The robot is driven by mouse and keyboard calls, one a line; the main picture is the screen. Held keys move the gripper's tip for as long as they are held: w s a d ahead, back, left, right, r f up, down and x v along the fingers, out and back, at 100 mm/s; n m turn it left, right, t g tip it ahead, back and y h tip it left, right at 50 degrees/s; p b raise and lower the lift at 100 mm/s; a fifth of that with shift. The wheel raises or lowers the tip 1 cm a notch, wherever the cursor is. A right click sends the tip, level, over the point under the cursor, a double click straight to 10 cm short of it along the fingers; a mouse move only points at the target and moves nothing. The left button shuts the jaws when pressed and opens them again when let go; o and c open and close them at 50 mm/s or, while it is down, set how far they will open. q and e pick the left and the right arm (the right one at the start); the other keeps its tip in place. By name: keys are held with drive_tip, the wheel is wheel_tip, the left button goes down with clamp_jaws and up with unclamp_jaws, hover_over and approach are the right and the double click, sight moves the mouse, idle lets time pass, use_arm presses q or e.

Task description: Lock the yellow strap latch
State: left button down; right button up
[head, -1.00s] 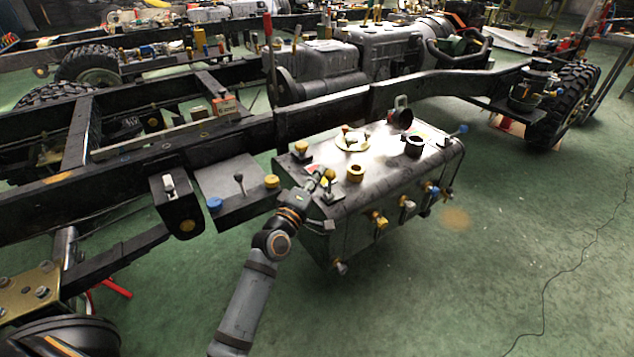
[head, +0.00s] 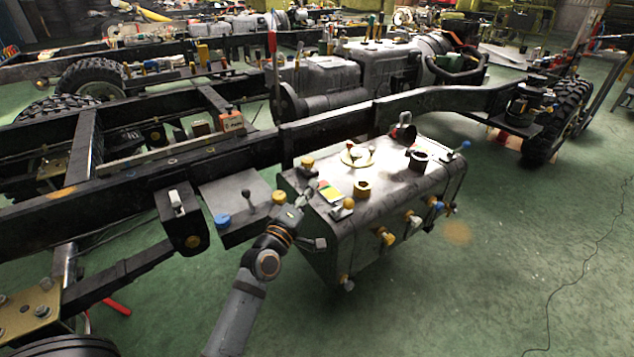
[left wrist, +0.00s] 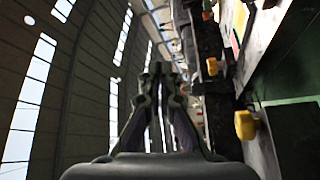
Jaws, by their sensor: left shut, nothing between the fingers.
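A small latch with a yellow knob (head: 348,203) on a grey base sits on the top left edge of the grey tank (head: 335,240). Its lever lies low, leaning right; I take it for the yellow strap latch. My left gripper (head: 309,190) is shut and empty, just left of the latch and near a yellow-green label (head: 331,192); they look apart. In the left wrist view the closed fingers (left wrist: 161,70) point away from the camera, with a yellow knob (left wrist: 245,125) to their right. My right gripper is not in view.
Other yellow fittings stand close by: a ring-shaped cap (head: 362,188), a knob (head: 279,198) and a front valve (head: 387,237). The dark chassis rail (head: 330,132) runs behind the tank. The green floor (head: 480,290) at the right is mostly clear, with a thin cable.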

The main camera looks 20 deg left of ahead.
use_arm(q)
drive_tip(key=d+f+v, duration=0.1)
drive_tip(key=v, duration=0.5)
drive_tip(key=shift+a, duration=0.5)
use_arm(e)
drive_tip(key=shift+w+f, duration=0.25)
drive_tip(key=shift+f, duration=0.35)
use_arm(q)
drive_tip(key=shift+s, duration=0.15)
